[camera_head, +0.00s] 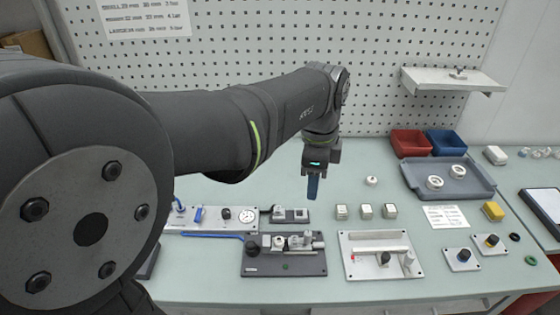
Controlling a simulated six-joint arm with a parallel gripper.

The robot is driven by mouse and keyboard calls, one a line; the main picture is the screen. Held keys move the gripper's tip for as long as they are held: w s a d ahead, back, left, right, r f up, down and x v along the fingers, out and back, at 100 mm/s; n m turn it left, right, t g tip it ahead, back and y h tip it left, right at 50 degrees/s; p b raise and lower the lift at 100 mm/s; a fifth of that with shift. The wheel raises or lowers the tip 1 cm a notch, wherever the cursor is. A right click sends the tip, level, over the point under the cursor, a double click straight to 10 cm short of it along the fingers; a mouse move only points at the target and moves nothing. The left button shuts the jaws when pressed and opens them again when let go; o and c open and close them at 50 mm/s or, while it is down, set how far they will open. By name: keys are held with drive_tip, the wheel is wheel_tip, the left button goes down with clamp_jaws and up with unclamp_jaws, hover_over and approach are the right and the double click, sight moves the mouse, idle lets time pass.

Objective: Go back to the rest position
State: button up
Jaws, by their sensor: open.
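My gripper (313,187) hangs pointing down above the back middle of the bench (330,215), clear of everything on it. Its jaws are open and I see nothing between them. The fingers are small and dark in this view, seen nearly side-on. My dark arm reaches across from the left and hides the left part of the bench and some of the pegboard. No marked rest position shows.
Below the gripper are a dark fixture plate (285,264), a light fixture plate (386,268) and several small blocks (364,211). To the right are a grey tray (478,187) with white rings, a red bin (410,146) and a blue bin (445,143). A shelf (455,84) juts from the pegboard (380,50).

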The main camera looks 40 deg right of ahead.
sight(308, 233)
idle(0.4)
wheel_tip(308, 233, down, 18)
drive_tip(key=shift+r, duration=0.2)
idle(0.4)
drive_tip(key=shift+r, duration=0.1)
